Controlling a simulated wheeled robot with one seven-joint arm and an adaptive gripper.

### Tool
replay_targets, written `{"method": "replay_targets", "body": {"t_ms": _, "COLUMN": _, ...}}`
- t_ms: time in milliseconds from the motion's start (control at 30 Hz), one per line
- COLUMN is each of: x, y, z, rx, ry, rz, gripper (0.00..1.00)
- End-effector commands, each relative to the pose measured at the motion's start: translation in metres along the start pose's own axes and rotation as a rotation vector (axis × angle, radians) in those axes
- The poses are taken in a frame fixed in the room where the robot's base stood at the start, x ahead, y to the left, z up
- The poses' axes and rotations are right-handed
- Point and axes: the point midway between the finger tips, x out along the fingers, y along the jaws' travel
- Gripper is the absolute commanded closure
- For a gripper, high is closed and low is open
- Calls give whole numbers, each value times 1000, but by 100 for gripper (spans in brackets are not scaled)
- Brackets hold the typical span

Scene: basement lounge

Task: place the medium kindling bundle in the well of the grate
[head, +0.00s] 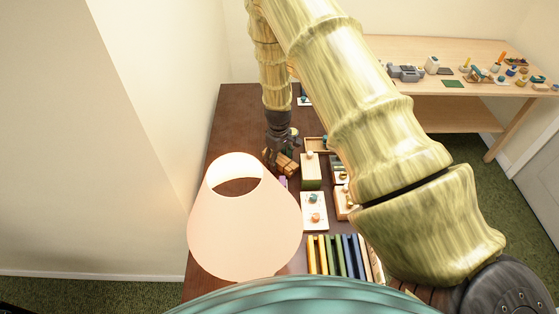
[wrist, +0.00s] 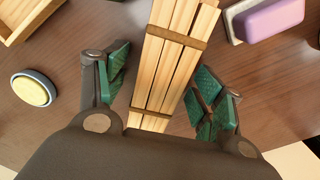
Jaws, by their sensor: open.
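A kindling bundle (wrist: 168,62) of pale sticks with two brown bands lies on the dark wooden table, between the spread fingers of my gripper (wrist: 162,92) in the wrist view. The green finger pads stand apart from it on both sides. In the head view my gripper (head: 279,148) points down over the bundle (head: 287,164), behind the lamp. My gripper is open and holds nothing. Only this bundle shows clearly, so I cannot compare its size with others. I cannot pick out the grate or its well in either view.
A lit lamp (head: 245,232) stands in front of the bundle. A green box (head: 311,172), a white board (head: 314,222) and a row of books (head: 338,256) lie to the right. The wrist view shows a purple block (wrist: 270,18) and a yellow disc (wrist: 32,89) nearby.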

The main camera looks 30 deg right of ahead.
Motion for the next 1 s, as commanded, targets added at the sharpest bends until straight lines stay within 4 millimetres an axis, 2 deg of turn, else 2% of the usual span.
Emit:
{"method": "replay_targets", "body": {"t_ms": 200, "x": 0, "y": 0, "z": 0, "rx": 0, "ry": 0, "rz": 0, "gripper": 34}}
{"method": "replay_targets", "body": {"t_ms": 467, "x": 0, "y": 0, "z": 0, "rx": 0, "ry": 0, "rz": 0, "gripper": 81}}
{"method": "replay_targets", "body": {"t_ms": 567, "x": 0, "y": 0, "z": 0, "rx": 0, "ry": 0, "rz": 0, "gripper": 88}}
{"method": "replay_targets", "body": {"t_ms": 833, "x": -2, "y": 0, "z": 0, "rx": 0, "ry": 0, "rz": 1, "gripper": 88}}
{"method": "replay_targets", "body": {"t_ms": 1000, "x": -16, "y": 1, "z": -1, "rx": -1, "ry": 2, "rz": 1, "gripper": 88}}
